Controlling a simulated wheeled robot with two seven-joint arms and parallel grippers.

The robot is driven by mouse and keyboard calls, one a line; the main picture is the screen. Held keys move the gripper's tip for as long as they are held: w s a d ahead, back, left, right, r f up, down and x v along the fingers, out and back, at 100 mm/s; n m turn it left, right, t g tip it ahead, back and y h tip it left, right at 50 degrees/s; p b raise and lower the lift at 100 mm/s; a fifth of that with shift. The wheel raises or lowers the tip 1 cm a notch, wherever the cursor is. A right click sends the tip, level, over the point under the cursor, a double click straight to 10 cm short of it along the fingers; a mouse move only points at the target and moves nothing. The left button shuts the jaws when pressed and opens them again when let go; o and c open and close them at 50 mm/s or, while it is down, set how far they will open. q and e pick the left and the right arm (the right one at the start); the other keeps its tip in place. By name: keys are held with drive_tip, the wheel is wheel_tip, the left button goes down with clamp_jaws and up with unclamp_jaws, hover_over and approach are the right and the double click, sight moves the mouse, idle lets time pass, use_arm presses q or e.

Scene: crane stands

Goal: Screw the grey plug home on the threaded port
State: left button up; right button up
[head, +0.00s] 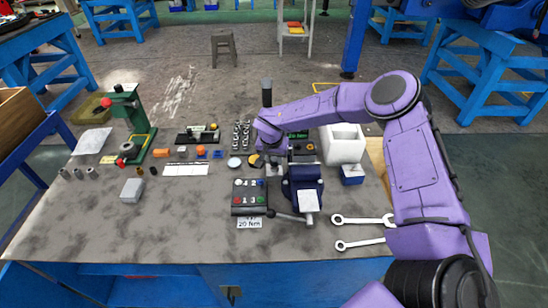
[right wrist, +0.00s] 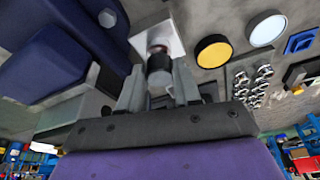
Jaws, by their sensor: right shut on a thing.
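In the right wrist view, my right gripper (right wrist: 158,86) is shut on a small dark cylinder with a grey end, seemingly the grey plug (right wrist: 159,70). The plug is in line with a pale square block (right wrist: 158,38) that has a reddish-brown ring, likely the threaded port. The plug's far end meets or nearly meets the ring; I cannot tell how far it is engaged. In the head view, my right gripper (head: 272,160) is beside the blue vise (head: 303,188), and its fingers, the plug and the port are mostly hidden. My left gripper is not in view.
The vise (right wrist: 62,50) is close on the left in the wrist view. A yellow disc (right wrist: 213,52) and a white disc (right wrist: 267,30) lie right of the port. In the head view, a button box (head: 249,197), wrenches (head: 362,219) and a white bin (head: 344,143) surround the vise.

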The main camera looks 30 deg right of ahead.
drive_tip(key=shift+f, duration=0.5)
drive_tip(key=o, duration=1)
drive_tip(key=p+v, duration=0.5)
drive_tip(key=shift+r, duration=0.1)
